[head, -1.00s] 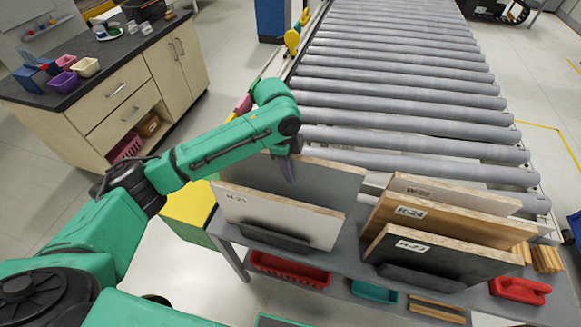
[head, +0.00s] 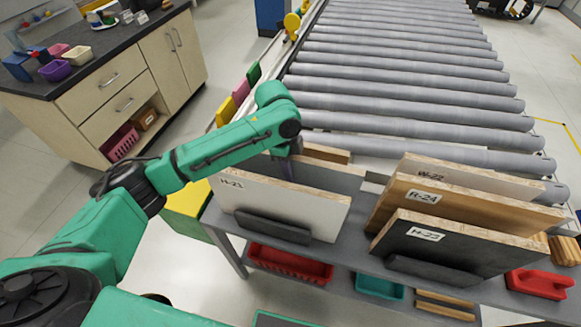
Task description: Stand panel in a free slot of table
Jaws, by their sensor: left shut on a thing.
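My left gripper (head: 289,170) is shut on a dark grey panel (head: 335,178) near its top edge. This panel stands roughly upright just behind the white panel H-21 (head: 285,203), which hides its lower part, so I cannot tell whether it sits in a slot. The table (head: 352,235) bears H-21 in a dark holder (head: 272,226) on the left. On its right stand the panels W-22 (head: 470,178), R-24 (head: 455,205) and black H-23 (head: 460,245). My right gripper is not in view.
A roller conveyor (head: 410,100) runs away behind the table. A wooden piece (head: 326,153) shows behind the grey panel. Red (head: 290,263) and teal (head: 379,286) bins sit below. A cabinet (head: 130,95) stands at the left. A grey gap separates the panel groups.

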